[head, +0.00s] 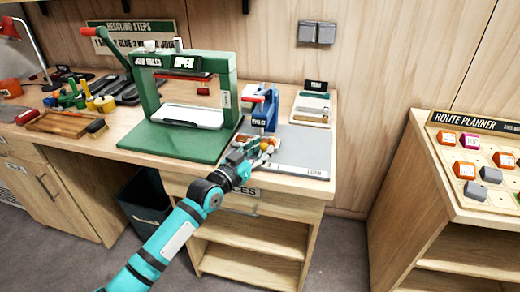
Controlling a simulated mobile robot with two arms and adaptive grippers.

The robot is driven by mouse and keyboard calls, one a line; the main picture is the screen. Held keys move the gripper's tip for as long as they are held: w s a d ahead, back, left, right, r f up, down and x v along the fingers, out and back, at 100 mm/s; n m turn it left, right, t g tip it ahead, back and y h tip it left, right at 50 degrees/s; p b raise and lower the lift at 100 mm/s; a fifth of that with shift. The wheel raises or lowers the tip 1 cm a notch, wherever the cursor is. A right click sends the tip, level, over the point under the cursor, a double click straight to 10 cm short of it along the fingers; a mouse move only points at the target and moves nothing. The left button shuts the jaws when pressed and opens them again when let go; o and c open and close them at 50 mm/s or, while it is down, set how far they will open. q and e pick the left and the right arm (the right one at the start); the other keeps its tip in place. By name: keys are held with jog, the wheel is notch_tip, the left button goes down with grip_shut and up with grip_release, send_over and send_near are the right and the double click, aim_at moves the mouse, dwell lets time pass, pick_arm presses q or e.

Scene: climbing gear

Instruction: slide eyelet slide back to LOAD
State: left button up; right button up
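A small blue press (271,112) with a red-tipped lever stands at the right end of the workbench; I take it to be the eyelet press. My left gripper (264,149) is just in front of its base, over the front of the bench. Small orange and pale parts show around the fingertips; I cannot tell whether the fingers touch or hold them. The eyelet slide cannot be made out clearly, as the gripper covers that area. A grey plate (309,146) with a lettered white front strip lies to the right. My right gripper is not in view.
A large green press (184,138) with an "OPEN" sign stands left of the blue one. A pale tray (312,108) lies behind the grey plate. Tools and a wooden tray (57,123) are at the left. A route planner board (482,160) stands apart at the right.

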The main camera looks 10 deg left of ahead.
aim_at(314, 168)
pick_arm(q)
grip_shut()
jog(key=shift+d, duration=0.1)
